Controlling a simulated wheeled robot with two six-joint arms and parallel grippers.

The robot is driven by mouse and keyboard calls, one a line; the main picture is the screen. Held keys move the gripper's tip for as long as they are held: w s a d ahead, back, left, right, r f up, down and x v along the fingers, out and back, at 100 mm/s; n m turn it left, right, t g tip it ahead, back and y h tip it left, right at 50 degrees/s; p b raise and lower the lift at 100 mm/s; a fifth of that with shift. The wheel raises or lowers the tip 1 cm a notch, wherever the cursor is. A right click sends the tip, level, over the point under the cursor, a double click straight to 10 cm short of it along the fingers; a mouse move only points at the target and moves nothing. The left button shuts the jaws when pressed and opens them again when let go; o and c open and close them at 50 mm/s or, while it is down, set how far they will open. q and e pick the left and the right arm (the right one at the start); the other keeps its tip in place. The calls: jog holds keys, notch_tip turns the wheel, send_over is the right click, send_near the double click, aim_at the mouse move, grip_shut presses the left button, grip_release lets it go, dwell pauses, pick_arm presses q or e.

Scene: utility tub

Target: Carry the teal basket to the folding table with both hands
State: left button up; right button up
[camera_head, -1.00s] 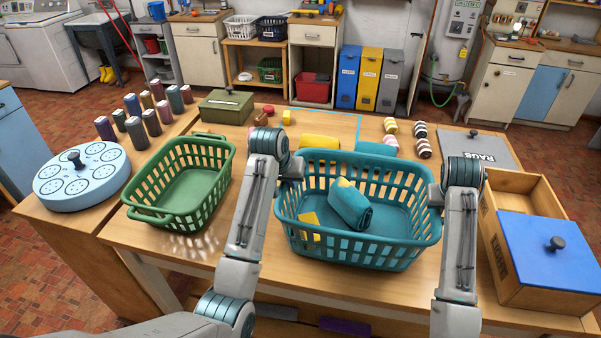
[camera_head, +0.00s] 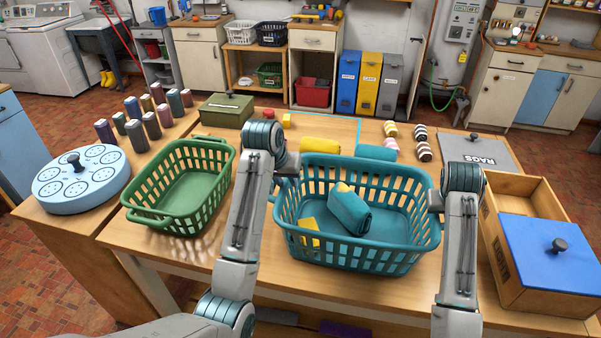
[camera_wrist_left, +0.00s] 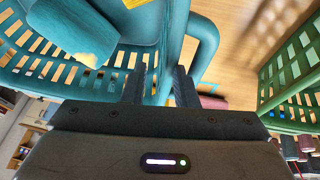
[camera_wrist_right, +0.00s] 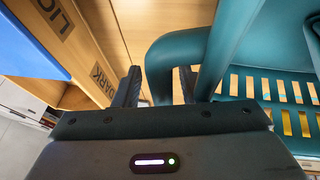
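The teal basket (camera_head: 345,252) stands upright on the wooden table, holding a teal rolled cloth (camera_head: 350,212) and a yellow item (camera_head: 309,225). My left gripper (camera_wrist_left: 163,78) is at the basket's left end, its fingers apart with teal rim between them and the left handle (camera_wrist_left: 207,45) beside the right finger. My right gripper (camera_wrist_right: 158,80) is at the right end, its fingers apart on either side of the right handle (camera_wrist_right: 163,60). Small gaps show, and neither gripper looks clamped. In the head view my arms hide both sets of fingertips. I cannot make out the folding table.
A green basket (camera_head: 150,216) stands close on the left. A wooden box with a blue lid (camera_head: 550,250) is close on the right. Behind lie a yellow roll (camera_head: 320,145), a teal roll (camera_head: 376,152) and a grey RAGS lid (camera_head: 480,150).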

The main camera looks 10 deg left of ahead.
jog(key=shift+r, duration=0.15)
pick_arm(q)
jog(key=v, duration=0.3)
jog(key=shift+r, duration=0.2)
pick_arm(e)
jog(key=v, duration=1.1)
jog(key=shift+s+r, duration=0.15)
jog(key=shift+r, duration=0.2)
pick_arm(q)
jog(key=shift+s+f, duration=0.1)
jog(key=shift+s, duration=0.05)
pick_arm(e)
jog(key=shift+a+f, duration=0.1)
jog(key=shift+a, duration=0.05)
